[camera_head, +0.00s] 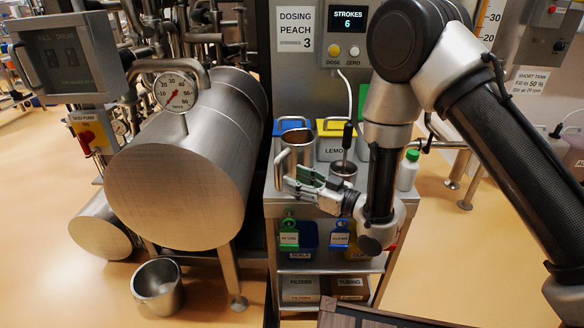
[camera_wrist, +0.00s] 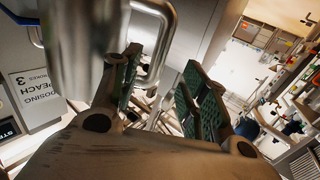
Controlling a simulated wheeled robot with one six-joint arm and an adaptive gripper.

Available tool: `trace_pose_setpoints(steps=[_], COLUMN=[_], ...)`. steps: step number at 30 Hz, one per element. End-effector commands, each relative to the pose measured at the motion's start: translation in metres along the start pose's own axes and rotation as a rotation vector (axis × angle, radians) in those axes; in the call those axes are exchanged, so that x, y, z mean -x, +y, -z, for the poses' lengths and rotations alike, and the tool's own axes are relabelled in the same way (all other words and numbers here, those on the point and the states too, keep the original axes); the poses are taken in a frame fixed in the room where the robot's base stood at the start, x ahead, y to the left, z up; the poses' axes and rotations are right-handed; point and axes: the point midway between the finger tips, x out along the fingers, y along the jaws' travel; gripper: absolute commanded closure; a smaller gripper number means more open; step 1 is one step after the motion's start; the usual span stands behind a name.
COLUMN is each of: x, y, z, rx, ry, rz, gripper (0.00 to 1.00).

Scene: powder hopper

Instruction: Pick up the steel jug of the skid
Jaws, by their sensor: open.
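The steel jug (camera_head: 298,142) stands upright on top of the small steel skid (camera_head: 272,200), with its handle (camera_head: 281,163) toward the left front. My gripper (camera_head: 294,183) is open, with green-padded fingers low in front of the jug, close to the handle. The left finger hides part of the jug.
A smaller steel cup (camera_head: 344,171) with a black-handled tool stands right of the jug, near my wrist. Blue and yellow containers (camera_head: 333,128) stand behind. A white bottle with green cap (camera_head: 408,171) is at right. A large steel drum (camera_head: 180,165) is left.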

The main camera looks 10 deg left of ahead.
Motion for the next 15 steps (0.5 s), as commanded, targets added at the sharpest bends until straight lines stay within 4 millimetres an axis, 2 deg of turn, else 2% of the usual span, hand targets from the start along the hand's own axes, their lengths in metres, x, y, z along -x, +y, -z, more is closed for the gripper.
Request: trace_pose_setpoints(steps=[12,15], x=[-0.060,-0.068], y=[0.001,0.001], z=[0.002,0.002], rx=[0.002,0.001], ry=[0.001,0.000], rz=[0.001,0.000], gripper=[0.56,0.56])
